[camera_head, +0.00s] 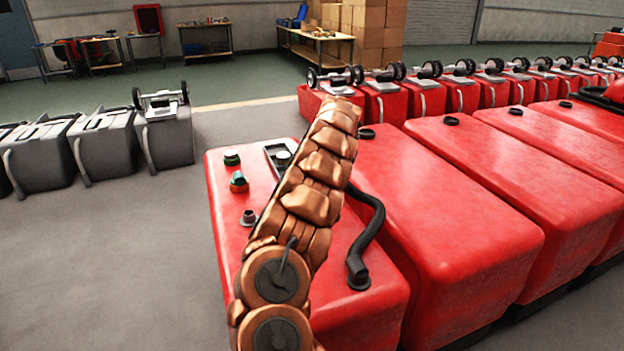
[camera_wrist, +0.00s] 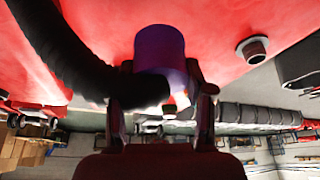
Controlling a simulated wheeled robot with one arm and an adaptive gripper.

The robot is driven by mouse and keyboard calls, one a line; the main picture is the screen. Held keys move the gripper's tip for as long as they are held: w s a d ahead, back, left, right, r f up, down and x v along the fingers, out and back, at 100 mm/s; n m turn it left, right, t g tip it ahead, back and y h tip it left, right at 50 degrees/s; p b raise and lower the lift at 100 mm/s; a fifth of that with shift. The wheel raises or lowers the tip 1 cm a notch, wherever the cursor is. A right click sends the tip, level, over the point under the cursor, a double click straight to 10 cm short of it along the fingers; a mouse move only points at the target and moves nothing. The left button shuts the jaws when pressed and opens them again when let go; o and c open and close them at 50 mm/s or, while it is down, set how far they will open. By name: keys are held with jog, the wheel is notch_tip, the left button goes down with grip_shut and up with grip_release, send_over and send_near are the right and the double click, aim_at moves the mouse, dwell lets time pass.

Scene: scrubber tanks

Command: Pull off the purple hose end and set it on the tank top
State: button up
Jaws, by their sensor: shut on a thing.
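The purple hose end (camera_wrist: 160,50) is a short cuff on a thick black hose (camera_wrist: 60,50). In the wrist view it sits between the two fingers of my gripper (camera_wrist: 160,68), which are shut on it. The red tank top (camera_wrist: 215,20) lies just beyond the cuff; I cannot tell whether the cuff is on a fitting. In the head view my arm hides the gripper and the purple cuff. The nearest red tank (camera_head: 350,312) lies under my arm, and a black hose (camera_head: 372,228) curves over its right side.
The grey fitting also shows in the wrist view (camera_wrist: 252,50). More red tanks (camera_head: 450,215) stand close on the right. Grey tanks (camera_head: 165,135) stand left.

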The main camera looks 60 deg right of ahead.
jog(key=shift+f+b, duration=2.05)
jog(key=shift+f, duration=2.1)
jog(key=o, duration=1.3)
jog(key=o, duration=0.4)
jog(key=shift+r+p, duration=0.95)
jog(key=shift+r, duration=3.05)
